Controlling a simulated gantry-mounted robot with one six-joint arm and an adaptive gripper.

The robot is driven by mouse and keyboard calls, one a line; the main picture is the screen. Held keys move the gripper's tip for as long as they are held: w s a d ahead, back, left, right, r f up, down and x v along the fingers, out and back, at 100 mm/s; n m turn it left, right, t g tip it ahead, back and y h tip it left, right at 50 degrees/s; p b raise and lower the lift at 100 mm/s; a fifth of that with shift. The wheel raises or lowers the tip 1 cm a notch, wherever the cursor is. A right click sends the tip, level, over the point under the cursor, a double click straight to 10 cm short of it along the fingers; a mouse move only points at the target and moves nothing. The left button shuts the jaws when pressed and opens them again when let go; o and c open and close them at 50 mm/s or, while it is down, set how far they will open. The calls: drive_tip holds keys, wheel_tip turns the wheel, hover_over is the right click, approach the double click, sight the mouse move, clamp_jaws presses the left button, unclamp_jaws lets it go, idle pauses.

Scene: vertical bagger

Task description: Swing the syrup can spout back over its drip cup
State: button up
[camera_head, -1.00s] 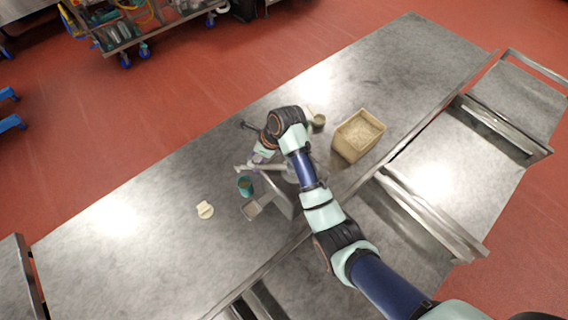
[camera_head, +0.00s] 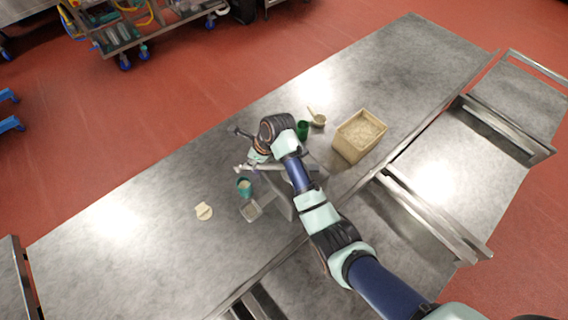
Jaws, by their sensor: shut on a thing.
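My gripper (camera_head: 253,163) is low over the steel bench, at the left end of a thin grey spout (camera_head: 262,168). It is shut on the spout there; the fingertips are small and partly hidden by my wrist. The spout runs left from a grey metal can or housing (camera_head: 283,203), which is largely covered by my arm. A teal cup (camera_head: 244,187) stands just below the spout's left end in the picture. A small square metal tray (camera_head: 250,211) sits beside the housing. I cannot tell which of these two is the drip cup.
A green cup (camera_head: 303,130), a scoop (camera_head: 317,118) and a tan bin of granular material (camera_head: 346,147) stand right of my wrist. A cream-coloured piece (camera_head: 204,211) lies on the bench (camera_head: 130,220) at left. The bench's left and far right are clear.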

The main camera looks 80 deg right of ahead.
drive_tip(key=shift+a+r+p, duration=0.2)
drive_tip(key=shift+p, duration=0.25)
drive_tip(key=a+n, duration=0.1)
drive_tip(key=a, duration=0.1)
drive_tip(key=s+a+n+y+p, duration=0.1)
drive_tip(key=n, duration=0.1)
drive_tip(key=shift+s+a+f+y, duration=0.15)
drive_tip(key=shift+a+f+y, duration=0.05)
drive_tip(key=shift+a+y, duration=0.15)
drive_tip(key=shift+s+a+n+g+y, duration=0.1)
drive_tip(key=shift+s+a+n+y, duration=0.1)
drive_tip(key=shift+s+a+n, duration=0.35)
drive_tip(key=shift+s+a+n+g+y, duration=0.1)
drive_tip(key=shift+s+a+n+y, duration=0.15)
drive_tip(key=shift+a+n, duration=0.45)
drive_tip(key=shift+s+a+n+g+y, duration=0.1)
drive_tip(key=shift+s+a+n+y, duration=0.1)
drive_tip(key=shift+s+a+n, duration=0.3)
drive_tip(key=shift+w, duration=0.1)
drive_tip(key=shift+s+a+n+y, duration=0.3)
drive_tip(key=shift+s+a+n, duration=0.45)
drive_tip(key=shift+n, duration=0.2)
drive_tip(key=o, duration=1.1)
